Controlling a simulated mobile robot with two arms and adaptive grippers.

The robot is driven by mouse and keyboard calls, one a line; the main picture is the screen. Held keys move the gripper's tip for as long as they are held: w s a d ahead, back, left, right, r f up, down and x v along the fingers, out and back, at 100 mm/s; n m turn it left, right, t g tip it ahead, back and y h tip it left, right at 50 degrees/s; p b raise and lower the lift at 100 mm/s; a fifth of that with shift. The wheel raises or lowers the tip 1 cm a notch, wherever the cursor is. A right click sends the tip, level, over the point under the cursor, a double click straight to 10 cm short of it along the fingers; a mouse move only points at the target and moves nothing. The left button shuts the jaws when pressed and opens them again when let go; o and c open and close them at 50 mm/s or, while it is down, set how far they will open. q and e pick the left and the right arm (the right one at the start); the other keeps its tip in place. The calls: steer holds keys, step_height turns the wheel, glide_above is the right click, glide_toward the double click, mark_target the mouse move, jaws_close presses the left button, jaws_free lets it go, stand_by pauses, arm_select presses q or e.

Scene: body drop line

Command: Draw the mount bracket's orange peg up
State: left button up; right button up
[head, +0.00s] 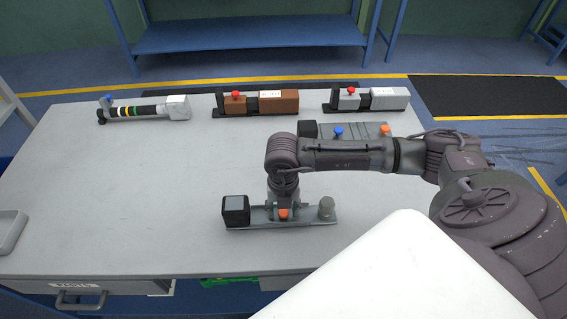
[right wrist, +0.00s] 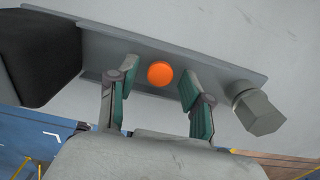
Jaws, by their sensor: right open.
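The mount bracket (head: 318,224) is a grey tray-like plate on the near part of the table, with a black block (head: 236,211) at its left end and a grey hex-headed bolt (head: 326,207) at its right. Its orange peg (head: 283,213) stands between them, and its round top also shows in the right wrist view (right wrist: 160,74). My right gripper (right wrist: 158,80) is open over the bracket, with one finger on each side of the peg and visible gaps between. The peg's lower part is hidden. My left gripper is not in view.
Behind my right arm lies another grey plate with a blue knob (head: 338,132) and an orange knob (head: 385,130). Assemblies with red knobs (head: 258,103) (head: 367,99) and a striped rod (head: 145,110) line the far edge. A grey tray (head: 10,230) is at left. The table's left middle is clear.

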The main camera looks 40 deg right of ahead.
steer(key=shift+c, duration=1.4)
jaws_close()
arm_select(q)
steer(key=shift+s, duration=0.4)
arm_select(e)
steer(key=shift+r, duration=0.1)
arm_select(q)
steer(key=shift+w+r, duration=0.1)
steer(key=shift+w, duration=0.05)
arm_select(e)
steer(key=shift+r, duration=0.1)
arm_select(q)
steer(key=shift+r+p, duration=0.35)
steer(key=shift+p, duration=0.1)
arm_select(e)
steer(key=shift+r, duration=0.55)
steer(key=shift+o, duration=1.4)
jaws_free()
